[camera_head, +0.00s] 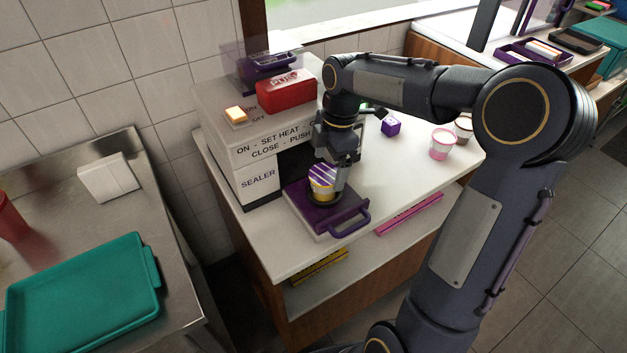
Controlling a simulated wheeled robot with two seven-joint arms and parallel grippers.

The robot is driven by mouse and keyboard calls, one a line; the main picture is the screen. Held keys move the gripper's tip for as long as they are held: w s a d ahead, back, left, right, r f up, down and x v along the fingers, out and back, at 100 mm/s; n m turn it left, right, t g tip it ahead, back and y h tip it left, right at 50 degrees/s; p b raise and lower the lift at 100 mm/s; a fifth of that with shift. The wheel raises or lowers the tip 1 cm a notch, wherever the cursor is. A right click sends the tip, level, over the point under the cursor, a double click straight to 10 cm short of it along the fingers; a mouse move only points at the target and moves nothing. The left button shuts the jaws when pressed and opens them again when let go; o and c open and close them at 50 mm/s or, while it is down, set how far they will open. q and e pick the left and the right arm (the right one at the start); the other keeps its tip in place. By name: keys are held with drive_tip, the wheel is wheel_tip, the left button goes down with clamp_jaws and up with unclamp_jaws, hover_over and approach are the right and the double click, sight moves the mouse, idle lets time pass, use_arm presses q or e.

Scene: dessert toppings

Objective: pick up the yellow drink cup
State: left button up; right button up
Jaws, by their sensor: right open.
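The yellow drink cup (319,189) has a purple-and-white striped top. It stands upright on the pulled-out purple tray (313,214) of the sealer machine (258,167). My right gripper (332,176) points down at the cup, with its fingers open beside it. The gripper partly covers the cup's right side, and I cannot tell whether a finger touches it. My left gripper is not in view.
The sealer body rises close behind the tray. A teal tray (82,290) lies on the metal table at left.

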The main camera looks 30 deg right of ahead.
sight(324, 174)
drive_tip(key=f, duration=0.2)
drive_tip(key=a+f, duration=0.1)
drive_tip(key=f, duration=0.2)
drive_tip(key=shift+w+f+p, duration=0.2)
drive_tip(key=shift+f+p, duration=0.15)
drive_tip(key=shift+p, duration=0.05)
drive_tip(key=c, duration=1.2)
drive_tip(key=shift+r, duration=0.1)
drive_tip(key=shift+r, duration=0.55)
wheel_tip(324, 174, up, 2)
drive_tip(key=shift+s+r, duration=0.1)
drive_tip(key=shift+r, duration=0.15)
drive_tip(key=s+r+b, duration=0.1)
drive_tip(key=s+r, duration=0.2)
drive_tip(key=s, duration=0.1)
drive_tip(key=s+a+r, duration=0.1)
drive_tip(key=s+r, duration=0.2)
drive_tip(key=s, duration=0.2)
drive_tip(key=s+a+r+b, duration=0.1)
drive_tip(key=s+r, duration=0.2)
drive_tip(key=s, duration=0.2)
drive_tip(key=shift+r+b, duration=0.15)
drive_tip(key=shift+b, duration=0.15)
